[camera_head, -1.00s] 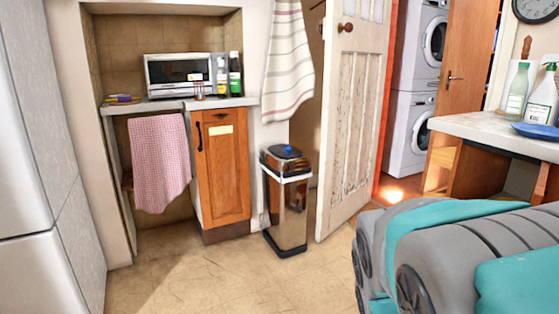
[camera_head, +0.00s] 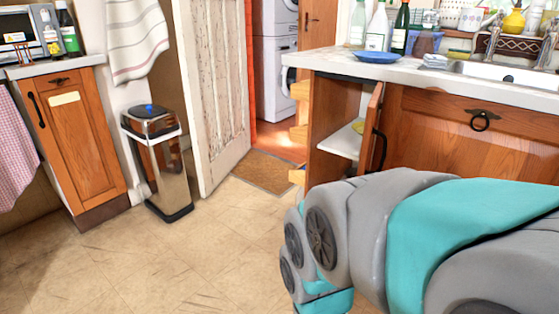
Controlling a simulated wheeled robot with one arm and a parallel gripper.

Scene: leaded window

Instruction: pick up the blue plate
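The blue plate (camera_head: 377,57) lies on the white countertop (camera_head: 335,62) at the upper middle of the head view. It is seen nearly edge-on, close to the counter's left end and in front of several bottles. My grey and teal arm fills the lower right of the view, in front of the cabinet below the counter. My gripper is not in view, so I cannot see its fingers or whether they hold anything.
Bottles (camera_head: 377,27) stand behind the plate, and a sink (camera_head: 505,72) is to its right. A cabinet door (camera_head: 371,128) below stands open. A metal bin (camera_head: 160,160) is at left, beside a half-open white door (camera_head: 217,90). The tiled floor between is clear.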

